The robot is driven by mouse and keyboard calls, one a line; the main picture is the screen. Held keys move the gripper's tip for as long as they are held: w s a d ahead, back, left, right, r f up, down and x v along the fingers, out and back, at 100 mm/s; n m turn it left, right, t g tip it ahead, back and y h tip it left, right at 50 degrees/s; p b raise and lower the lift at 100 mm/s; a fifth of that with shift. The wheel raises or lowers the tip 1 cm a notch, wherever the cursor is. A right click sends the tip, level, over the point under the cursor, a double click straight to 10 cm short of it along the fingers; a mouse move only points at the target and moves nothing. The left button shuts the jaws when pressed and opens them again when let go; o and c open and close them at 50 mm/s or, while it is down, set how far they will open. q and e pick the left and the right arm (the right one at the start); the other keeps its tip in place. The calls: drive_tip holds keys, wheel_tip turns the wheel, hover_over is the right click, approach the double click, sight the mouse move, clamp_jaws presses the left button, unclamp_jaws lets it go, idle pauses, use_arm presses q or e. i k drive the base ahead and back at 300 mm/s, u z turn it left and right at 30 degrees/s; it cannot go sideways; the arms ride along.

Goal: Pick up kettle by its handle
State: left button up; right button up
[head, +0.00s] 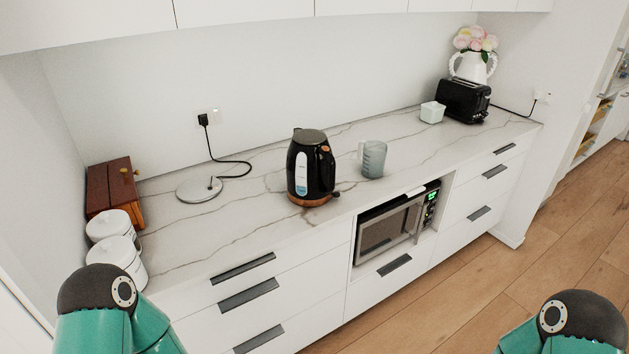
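A black kettle (307,167) with a copper-coloured base and a light water window stands upright on the marble counter, near its front edge. Its black handle (327,168) is on the right side. The round metal kettle base (199,189) lies apart from it to the left, with a cord running to the wall socket. Teal arm parts of mine show at the bottom left and bottom right corners. Neither gripper is in view, and nothing touches the kettle.
A grey translucent jug (373,159) stands just right of the kettle. White canisters (117,260) and a wooden box (114,190) are at the left. A black toaster (463,101), white cup (432,112) and flower vase (471,66) are far right. A microwave (391,229) sits below the counter.

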sight(311, 170)
drive_tip(key=u, duration=0.1)
drive_tip(key=i, duration=0.9)
drive_tip(key=z, duration=0.1)
